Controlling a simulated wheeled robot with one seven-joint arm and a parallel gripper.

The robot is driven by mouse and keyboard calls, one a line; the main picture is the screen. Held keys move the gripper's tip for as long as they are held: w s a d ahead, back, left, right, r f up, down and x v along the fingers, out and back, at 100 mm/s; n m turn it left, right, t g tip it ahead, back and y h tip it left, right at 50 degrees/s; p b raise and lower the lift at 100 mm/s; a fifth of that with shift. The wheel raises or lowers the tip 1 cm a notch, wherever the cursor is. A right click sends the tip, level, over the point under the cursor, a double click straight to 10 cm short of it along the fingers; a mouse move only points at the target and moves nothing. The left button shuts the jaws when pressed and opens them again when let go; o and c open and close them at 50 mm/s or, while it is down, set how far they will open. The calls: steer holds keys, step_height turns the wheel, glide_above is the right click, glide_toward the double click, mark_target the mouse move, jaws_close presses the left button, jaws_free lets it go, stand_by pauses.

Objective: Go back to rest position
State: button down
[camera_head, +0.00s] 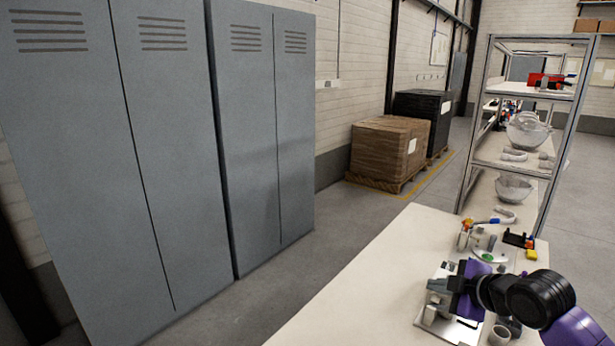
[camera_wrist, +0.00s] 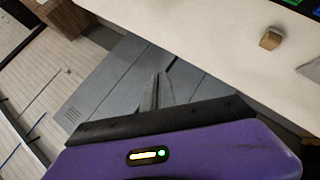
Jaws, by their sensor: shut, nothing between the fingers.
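My gripper (camera_wrist: 158,85) shows in the wrist view with its thin grey fingers together and nothing between them. Its purple body with a black edge fills the lower part of that view. In the head view my black and purple arm (camera_head: 540,298) reaches in from the lower right over the pale table (camera_head: 370,270). The fingertips are hard to make out there. A metal fixture (camera_head: 437,300) stands on the table by the arm's end, partly hidden behind it; I cannot tell whether they touch.
Tall grey lockers (camera_head: 165,150) stand at left. A shelf rack (camera_head: 475,130) at right holds clear helmet-like shells (camera_head: 526,132). Small parts (camera_head: 490,235) crowd the table's far right. Wrapped pallets (camera_head: 388,150) stand behind. The wrist view shows a small brown block (camera_wrist: 270,40) on the table.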

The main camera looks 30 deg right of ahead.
steer(key=w+a+r+m+t, duration=0.4)
steer(key=w+a+r+t, duration=0.3)
steer(key=r, duration=0.5)
steer(key=s+a+r+m+t+h+b, duration=0.1)
steer(key=s+a+r+m+t+h, duration=0.25)
steer(key=a+m, duration=0.4)
steer(key=s+a+f+g+y+b, duration=0.1)
steer(key=s+a+f, duration=0.5)
steer(key=s, duration=0.6)
steer(key=s+a+f+n+g+y+b, duration=0.1)
steer(key=s+a+f+g+y, duration=0.1)
steer(key=s+a+f, duration=0.5)
steer(key=s+a+f+n+g+y+b, duration=0.1)
steer(key=s+a+f, duration=0.5)
steer(key=s, duration=1.1)
step_height(320, 180, down, 4)
steer(key=shift+s+a+g+y, duration=0.25)
steer(key=shift+g+y, duration=0.4)
steer(key=shift+g, duration=0.5)
steer(key=shift+w+f, duration=0.1)
